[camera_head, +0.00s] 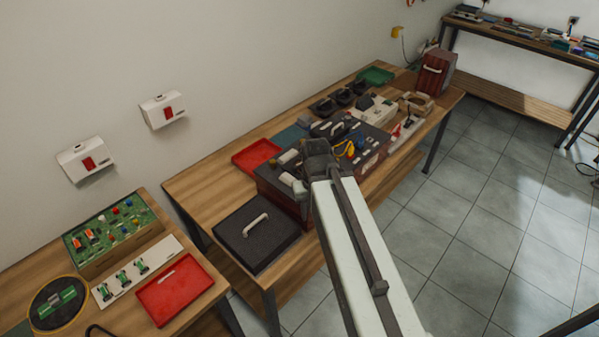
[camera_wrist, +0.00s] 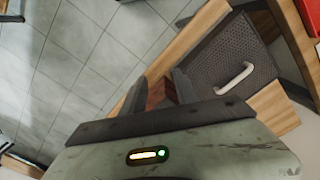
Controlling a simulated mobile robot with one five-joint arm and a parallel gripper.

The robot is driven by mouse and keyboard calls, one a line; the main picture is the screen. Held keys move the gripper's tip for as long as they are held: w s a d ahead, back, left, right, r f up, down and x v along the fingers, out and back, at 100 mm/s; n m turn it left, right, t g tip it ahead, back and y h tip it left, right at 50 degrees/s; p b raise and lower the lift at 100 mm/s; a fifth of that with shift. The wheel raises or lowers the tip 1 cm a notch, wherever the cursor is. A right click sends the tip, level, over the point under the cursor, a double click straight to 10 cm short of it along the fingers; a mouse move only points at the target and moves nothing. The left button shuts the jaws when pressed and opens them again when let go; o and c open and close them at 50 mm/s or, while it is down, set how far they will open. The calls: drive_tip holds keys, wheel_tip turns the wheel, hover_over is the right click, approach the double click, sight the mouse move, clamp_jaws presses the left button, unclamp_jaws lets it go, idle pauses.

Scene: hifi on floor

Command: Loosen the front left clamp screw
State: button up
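A dark red-brown box (camera_head: 268,185) with a cluttered top of knobs, cables and small parts stands on the middle table. My arm reaches in front of it and covers part of its front. I cannot make out a front left clamp screw in either view. In the wrist view the two dark fingers of my gripper (camera_wrist: 159,78) stand apart. A red-brown surface (camera_wrist: 160,93) shows between them, and I cannot tell whether they touch it.
A black perforated cover (camera_head: 257,234) with a white handle lies left of the box, close to the fingers in the wrist view (camera_wrist: 225,62). A red tray (camera_head: 256,156) lies behind. The left table holds a green board (camera_head: 112,228) and another red tray (camera_head: 174,290). Tiled floor (camera_head: 455,225) is clear at right.

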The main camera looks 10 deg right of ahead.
drive_tip(key=shift+o, duration=0.6)
drive_tip(key=shift+s+d+r, duration=0.1)
drive_tip(key=shift+s+r, duration=0.05)
drive_tip(key=shift+o, duration=0.4)
drive_tip(key=w+r+m+p, duration=0.3)
drive_tip(key=w+m, duration=0.2)
drive_tip(key=w, duration=0.1)
drive_tip(key=shift+w+d, duration=0.15)
drive_tip(key=shift+d, duration=0.3)
drive_tip(key=w+r+m+p, duration=0.1)
drive_tip(key=w+m, duration=0.1)
drive_tip(key=m, duration=0.1)
drive_tip(key=w+r+m+p, duration=0.1)
drive_tip(key=w+m, duration=0.2)
drive_tip(key=w+r+m+p, duration=0.1)
drive_tip(key=w+m, duration=0.2)
drive_tip(key=shift+w+r, duration=0.1)
drive_tip(key=shift+w, duration=0.1)
drive_tip(key=shift+m, duration=0.3)
wheel_tip(320, 180, down, 8)
drive_tip(key=b, duration=0.8)
